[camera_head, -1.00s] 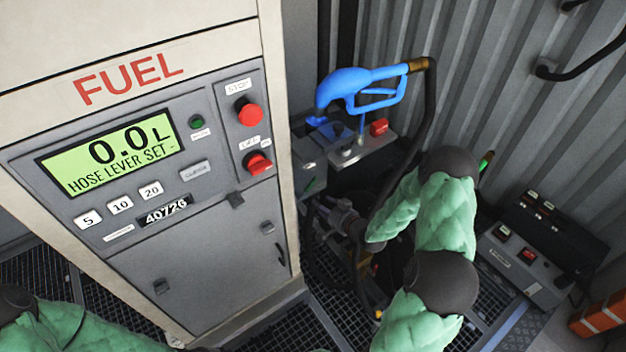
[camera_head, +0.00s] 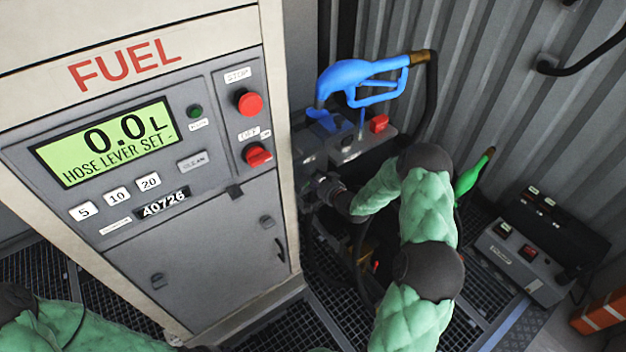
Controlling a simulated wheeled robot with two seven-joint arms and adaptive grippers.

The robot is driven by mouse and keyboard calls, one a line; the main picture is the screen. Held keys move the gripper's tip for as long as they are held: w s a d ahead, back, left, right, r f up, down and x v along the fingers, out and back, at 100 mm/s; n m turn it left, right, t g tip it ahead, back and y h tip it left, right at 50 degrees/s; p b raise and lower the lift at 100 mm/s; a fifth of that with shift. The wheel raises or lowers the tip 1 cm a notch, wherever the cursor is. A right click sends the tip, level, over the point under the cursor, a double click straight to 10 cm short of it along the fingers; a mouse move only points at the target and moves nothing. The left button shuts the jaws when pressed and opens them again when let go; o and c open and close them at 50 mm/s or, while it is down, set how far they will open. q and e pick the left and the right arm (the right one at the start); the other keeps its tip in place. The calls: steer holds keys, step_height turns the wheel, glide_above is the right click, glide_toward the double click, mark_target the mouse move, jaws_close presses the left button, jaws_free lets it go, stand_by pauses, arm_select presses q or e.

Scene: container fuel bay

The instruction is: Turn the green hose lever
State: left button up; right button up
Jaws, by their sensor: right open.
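The green hose lever (camera_head: 473,174) sticks up at a slant behind my right arm, near the corrugated wall. Its lower end is hidden by the arm and the dark area there. My right gripper (camera_head: 322,187) is open, left of the lever and well apart from it, beside the grey box under the blue nozzle. The fuel pump display (camera_head: 108,142) reads "0.0 L" and "HOSE LEVER SET -". My left arm shows at the bottom left, with its gripper out of view.
A blue fuel nozzle (camera_head: 365,80) with a black hose stands above the grey box with a red button (camera_head: 379,123). The fuel pump cabinet (camera_head: 200,260) fills the left. A grey switch box (camera_head: 525,262) sits at the right, near an orange object (camera_head: 600,314). The floor is grating.

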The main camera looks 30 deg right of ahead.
steer(key=shift+w, duration=0.15)
jaws_close()
steer(key=shift+f, duration=0.1)
steer(key=shift+w+d+f+m+y+b, duration=0.2)
steer(key=shift+f+m+y, duration=0.35)
steer(key=shift+f+m, duration=0.45)
steer(key=shift+s+d+f+m+y+b, duration=0.15)
steer(key=shift+d+f+m+y, duration=0.3)
steer(key=shift+m, duration=0.9)
steer(key=shift+w+d+f+m+y+b, duration=0.15)
steer(key=shift+f+m+y, duration=0.45)
steer(key=shift+f+m, duration=0.45)
steer(key=shift+s+r, duration=0.1)
